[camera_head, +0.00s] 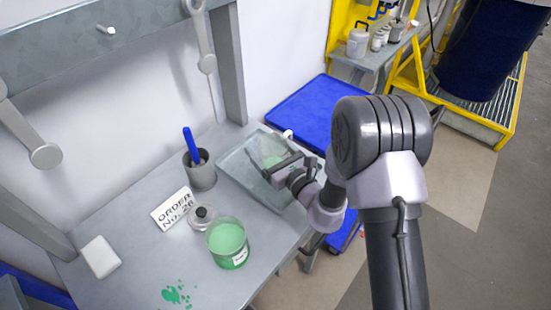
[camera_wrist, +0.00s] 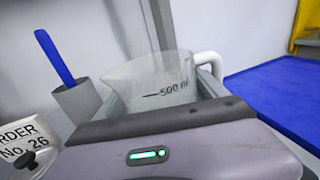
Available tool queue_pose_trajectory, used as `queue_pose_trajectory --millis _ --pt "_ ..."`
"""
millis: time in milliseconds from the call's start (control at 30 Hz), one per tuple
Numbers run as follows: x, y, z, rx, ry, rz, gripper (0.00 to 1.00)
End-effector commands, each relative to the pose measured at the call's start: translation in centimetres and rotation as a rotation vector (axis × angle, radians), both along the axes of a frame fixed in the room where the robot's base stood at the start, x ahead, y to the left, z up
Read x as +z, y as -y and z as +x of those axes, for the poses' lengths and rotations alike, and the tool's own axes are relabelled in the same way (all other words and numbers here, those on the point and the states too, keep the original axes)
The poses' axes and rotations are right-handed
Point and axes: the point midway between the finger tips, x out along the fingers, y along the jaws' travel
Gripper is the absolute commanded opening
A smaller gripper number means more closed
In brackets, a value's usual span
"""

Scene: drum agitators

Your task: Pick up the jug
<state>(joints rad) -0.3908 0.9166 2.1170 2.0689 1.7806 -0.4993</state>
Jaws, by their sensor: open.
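The jug (camera_wrist: 155,80) is a translucent measuring jug with a "500 ml" mark and a white handle on its right in the wrist view. In the head view, the jug (camera_head: 271,149) stands upright at the tray, partly hidden by my gripper. My gripper (camera_head: 268,157) is open at the jug. The jug's lower part is hidden behind the gripper body.
On the grey bench are a shallow tray (camera_head: 238,166), a grey cup (camera_head: 201,175) with a blue-handled tool, an order sign (camera_head: 173,208), a lid (camera_head: 202,217), a green-filled container (camera_head: 227,243) and a white block (camera_head: 100,257). Blue platform (camera_head: 300,108) lies beyond.

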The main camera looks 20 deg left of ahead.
Motion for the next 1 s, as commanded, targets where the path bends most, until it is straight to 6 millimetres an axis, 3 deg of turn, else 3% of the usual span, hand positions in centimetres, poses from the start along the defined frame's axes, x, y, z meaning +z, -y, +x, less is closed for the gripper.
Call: queue_pose_trajectory --millis 200,500,800,1000 --pt "0.1 -0.1 0.1 -0.001 0.000 0.000 0.80" --pt "0.0 -0.1 0.1 -0.001 0.000 0.000 0.23" --pt "0.2 -0.1 0.1 -0.001 0.001 0.001 0.23" --pt "1.6 -0.1 0.1 -0.001 0.001 0.000 0.23"
